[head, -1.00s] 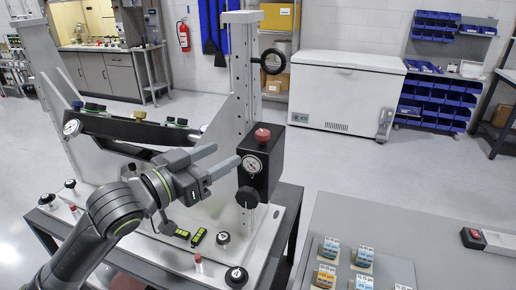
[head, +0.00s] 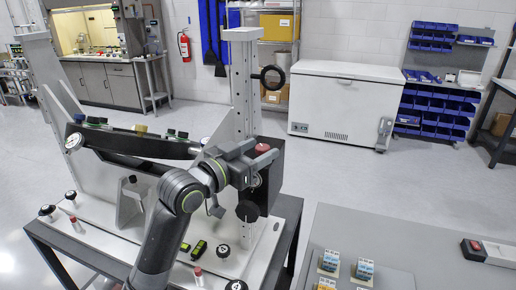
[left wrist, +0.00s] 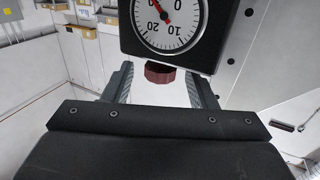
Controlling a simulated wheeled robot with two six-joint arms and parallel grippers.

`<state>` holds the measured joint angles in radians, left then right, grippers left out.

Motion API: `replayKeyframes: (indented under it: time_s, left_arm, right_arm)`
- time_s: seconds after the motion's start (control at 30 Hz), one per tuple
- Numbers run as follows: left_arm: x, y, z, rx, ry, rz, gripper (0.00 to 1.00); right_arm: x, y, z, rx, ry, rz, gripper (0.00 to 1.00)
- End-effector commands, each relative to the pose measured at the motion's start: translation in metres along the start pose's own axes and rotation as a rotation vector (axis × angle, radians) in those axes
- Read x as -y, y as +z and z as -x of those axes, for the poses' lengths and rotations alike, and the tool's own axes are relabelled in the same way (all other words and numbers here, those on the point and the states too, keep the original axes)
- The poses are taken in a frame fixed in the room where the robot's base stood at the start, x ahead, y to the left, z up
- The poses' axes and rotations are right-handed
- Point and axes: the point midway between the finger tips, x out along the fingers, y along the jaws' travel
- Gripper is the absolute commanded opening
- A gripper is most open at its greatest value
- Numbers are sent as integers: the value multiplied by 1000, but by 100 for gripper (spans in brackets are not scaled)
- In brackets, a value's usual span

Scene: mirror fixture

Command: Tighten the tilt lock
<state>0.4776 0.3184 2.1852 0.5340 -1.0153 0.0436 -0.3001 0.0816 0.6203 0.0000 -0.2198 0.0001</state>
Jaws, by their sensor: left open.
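A black box (head: 275,172) with a round dial is on the right upright of the mirror fixture. A dark red knob (head: 262,147) is on its top, and a black knob (head: 247,211) is low on its front. No label shows which knob is the tilt lock. My left gripper (head: 262,152) is at the box's top, partly covering the dial. In the left wrist view the dial (left wrist: 166,22) appears upside down. The red knob (left wrist: 160,76) shows between the open fingers of my left gripper (left wrist: 160,90); contact cannot be told. My right gripper is out of view.
The dark mirror bar (head: 135,141) with small knobs on top spans left of the box. A grey table (head: 400,240) with several small blue and yellow blocks is at front right.

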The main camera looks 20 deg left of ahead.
Motion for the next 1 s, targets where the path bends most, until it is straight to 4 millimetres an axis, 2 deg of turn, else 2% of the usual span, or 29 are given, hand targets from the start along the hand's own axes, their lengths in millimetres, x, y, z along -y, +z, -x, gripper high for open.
replayKeyframes:
  time_s: [0.33,0.67,1.0]
  left_arm:
    - [0,0,-4,1,0,0,52]
    - [0,0,-4,1,0,0,9]
    - [1,2,-3,1,38,-2,7]
  right_arm:
    - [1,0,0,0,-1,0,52]
    - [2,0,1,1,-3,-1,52]
    - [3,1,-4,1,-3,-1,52]
